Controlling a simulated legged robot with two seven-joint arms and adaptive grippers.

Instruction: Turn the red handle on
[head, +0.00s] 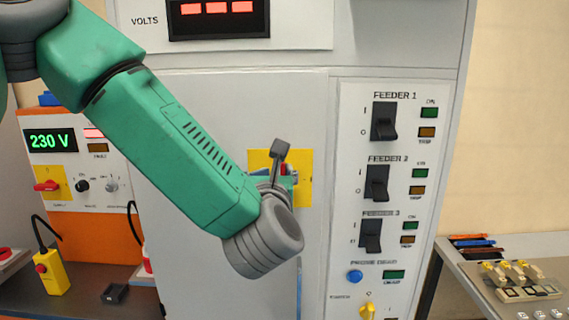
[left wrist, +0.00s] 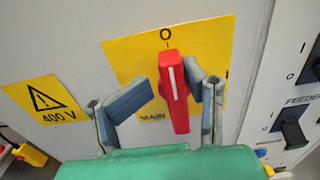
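The red handle (left wrist: 174,92) stands upright on a yellow plate (left wrist: 126,58) marked MAIN, with its white line toward the O mark at the top. My left gripper (left wrist: 168,80) is open, one finger on each side of the handle. The left finger is clearly apart from it. The right finger is close to it; I cannot tell whether they touch. In the head view my left wrist and a finger (head: 280,151) cover most of the handle and part of the yellow plate (head: 305,185). My right gripper is in neither view.
Right of the plate is a panel with black feeder switches (head: 384,122), a blue button (head: 354,276) and a yellow knob (head: 367,311). An orange supply unit (head: 75,215) reading 230 V stands at the left. A bench (head: 480,285) with small parts stands at the right.

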